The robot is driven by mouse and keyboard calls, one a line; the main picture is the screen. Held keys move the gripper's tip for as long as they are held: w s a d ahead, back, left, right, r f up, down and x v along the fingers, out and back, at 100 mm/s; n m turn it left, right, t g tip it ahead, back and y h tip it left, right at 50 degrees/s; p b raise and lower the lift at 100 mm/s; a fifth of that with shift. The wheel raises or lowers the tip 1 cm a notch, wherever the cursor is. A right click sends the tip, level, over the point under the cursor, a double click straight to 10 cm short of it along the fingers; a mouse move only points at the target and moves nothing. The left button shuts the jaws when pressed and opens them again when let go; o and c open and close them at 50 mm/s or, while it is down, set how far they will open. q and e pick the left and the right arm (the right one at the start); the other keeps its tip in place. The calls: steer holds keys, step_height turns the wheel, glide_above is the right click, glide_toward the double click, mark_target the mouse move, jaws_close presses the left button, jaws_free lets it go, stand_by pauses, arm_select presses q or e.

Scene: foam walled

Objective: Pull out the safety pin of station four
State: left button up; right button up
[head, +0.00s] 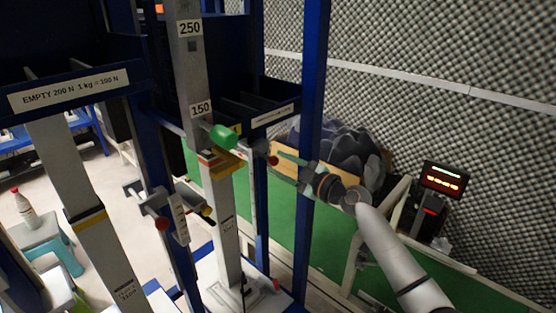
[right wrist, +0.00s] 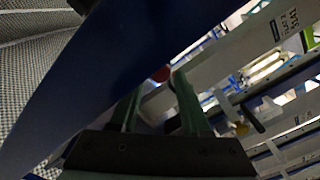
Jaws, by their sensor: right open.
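A red ball-shaped knob (head: 273,160) sits at the right side of a grey column (head: 222,215) in the blue frame, in the head view. It looks like a pin's head; no station number is readable. My right gripper (head: 278,166) is open, with green fingers pointing left at the knob, close by the blue post (head: 312,110). In the right wrist view a red knob (right wrist: 160,74) shows between and just beyond the fingertips (right wrist: 158,86), partly hidden by the blue post (right wrist: 85,75). I cannot tell whether they touch. My left gripper is not in view.
A second red knob (head: 162,223) and a green handle (head: 223,136) are on the left and middle columns. A display (head: 443,180) stands at right. A dark heap (head: 340,150) lies behind the post. Green floor (head: 280,215) is open behind the frame.

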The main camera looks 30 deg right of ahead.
steer(key=shift+w+a, duration=0.25)
steer(key=shift+w, duration=0.35)
steer(key=shift+c, duration=0.3)
jaws_close()
stand_by(0.8)
